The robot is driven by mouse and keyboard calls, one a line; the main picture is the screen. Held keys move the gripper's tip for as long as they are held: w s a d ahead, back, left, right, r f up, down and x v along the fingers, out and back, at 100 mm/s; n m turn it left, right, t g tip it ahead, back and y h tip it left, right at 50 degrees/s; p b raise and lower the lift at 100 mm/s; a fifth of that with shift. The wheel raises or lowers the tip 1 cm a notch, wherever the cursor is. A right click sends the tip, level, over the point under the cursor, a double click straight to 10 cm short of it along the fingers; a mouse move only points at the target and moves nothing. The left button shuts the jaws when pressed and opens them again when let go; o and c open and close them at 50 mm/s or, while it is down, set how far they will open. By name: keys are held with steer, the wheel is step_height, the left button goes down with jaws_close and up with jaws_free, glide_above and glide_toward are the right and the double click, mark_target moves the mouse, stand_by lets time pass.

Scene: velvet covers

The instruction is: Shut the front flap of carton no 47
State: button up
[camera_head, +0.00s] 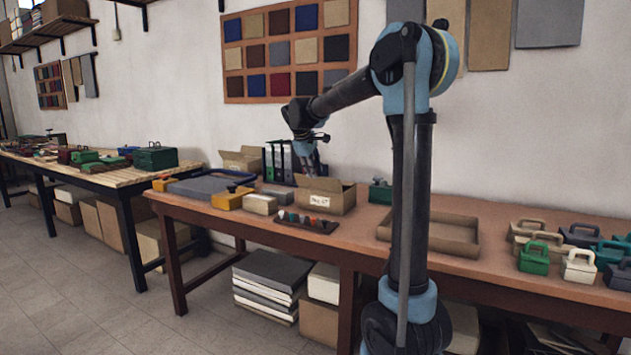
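Carton no 47 (338,203) is a small brown cardboard box on the reddish-brown table, with a white label that seems to read "No 47" on its front. Its top looks at least partly open, with flaps showing along the upper edge. The exact state of the front flap is too small to tell. My gripper (312,170) hangs at the end of my arm, just above or behind the carton's upper left edge. I cannot tell whether it touches the carton, nor whether its fingers are apart.
Dark binders (279,163) and another open carton (240,160) stand behind to the left. A rack of coloured pieces (305,223) and a small box (260,204) lie in front. A shallow tray (452,237) and several small handled cases (534,259) are to the right.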

mark_target(318, 183)
steer(key=shift+x, duration=2.3)
jaws_close()
